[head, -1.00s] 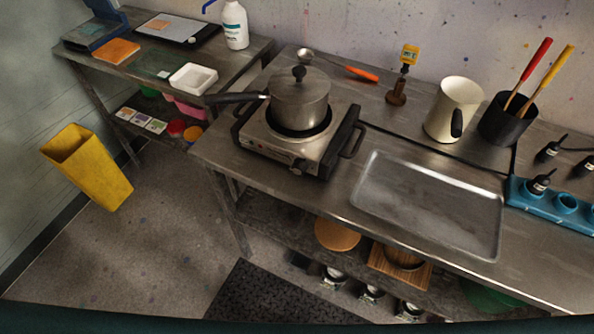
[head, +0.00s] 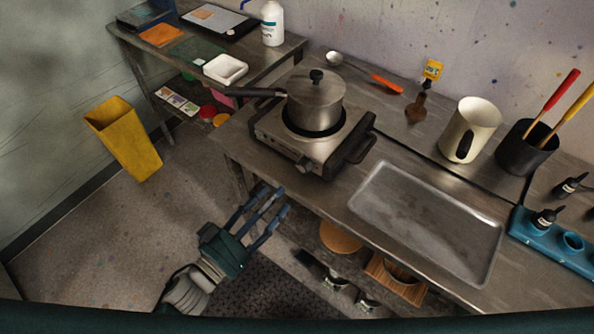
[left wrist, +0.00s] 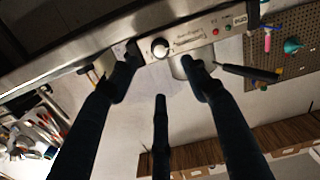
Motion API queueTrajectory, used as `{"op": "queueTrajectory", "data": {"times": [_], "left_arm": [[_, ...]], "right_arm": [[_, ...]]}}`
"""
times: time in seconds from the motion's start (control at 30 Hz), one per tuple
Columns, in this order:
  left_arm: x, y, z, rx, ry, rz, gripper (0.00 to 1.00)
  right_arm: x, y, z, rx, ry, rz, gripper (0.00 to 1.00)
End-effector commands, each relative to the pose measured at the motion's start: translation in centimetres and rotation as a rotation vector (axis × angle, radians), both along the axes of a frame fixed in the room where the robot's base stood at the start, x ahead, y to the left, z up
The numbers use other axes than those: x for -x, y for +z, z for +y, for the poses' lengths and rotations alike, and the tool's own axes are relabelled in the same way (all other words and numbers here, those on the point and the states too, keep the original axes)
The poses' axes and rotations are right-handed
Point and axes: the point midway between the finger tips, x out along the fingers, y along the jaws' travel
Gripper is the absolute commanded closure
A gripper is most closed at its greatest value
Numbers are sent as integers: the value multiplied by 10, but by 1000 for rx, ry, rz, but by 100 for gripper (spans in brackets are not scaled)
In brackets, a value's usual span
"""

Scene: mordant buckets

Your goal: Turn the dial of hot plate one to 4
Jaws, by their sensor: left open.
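One hot plate (head: 272,134), silver with dark side handles, stands on the steel bench with a lidded pot (head: 316,103) on it. Its dial (left wrist: 159,47) is a round knob with a light face on the front panel in the left wrist view; its setting is too small to read. My left gripper (head: 272,202) is open and empty, below and in front of the hot plate. In the left wrist view its spread fingers (left wrist: 160,72) point toward the panel, with the dial between and beyond the outer tips, apparently untouched. My right gripper is out of view.
A steel tray (head: 425,225) lies right of the hot plate. The pot's long handle (head: 254,92) sticks out left. The bench's front edge and lower shelf are close to my left gripper. Open floor with a yellow bin (head: 125,140) lies left.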

Motion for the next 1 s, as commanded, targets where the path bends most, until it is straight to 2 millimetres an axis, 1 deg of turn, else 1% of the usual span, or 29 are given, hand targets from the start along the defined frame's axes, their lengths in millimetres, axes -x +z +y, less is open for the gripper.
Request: {"op": "queueTrajectory", "data": {"times": [0.1,0.23,0.4,0.53,0.7,1.0], "left_arm": [[-13,3,-9,2,1,-4,53],[-34,4,-23,2,3,-3,53],[-60,3,-42,2,4,-1,53],[-74,2,-53,1,3,-1,53],[-84,0,-60,0,3,0,53],[-85,-1,-61,0,3,0,53]], "right_arm": [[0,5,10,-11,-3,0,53],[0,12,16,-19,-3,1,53],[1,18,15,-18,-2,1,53],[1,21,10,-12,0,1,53],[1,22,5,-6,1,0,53],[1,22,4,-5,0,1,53]]}}
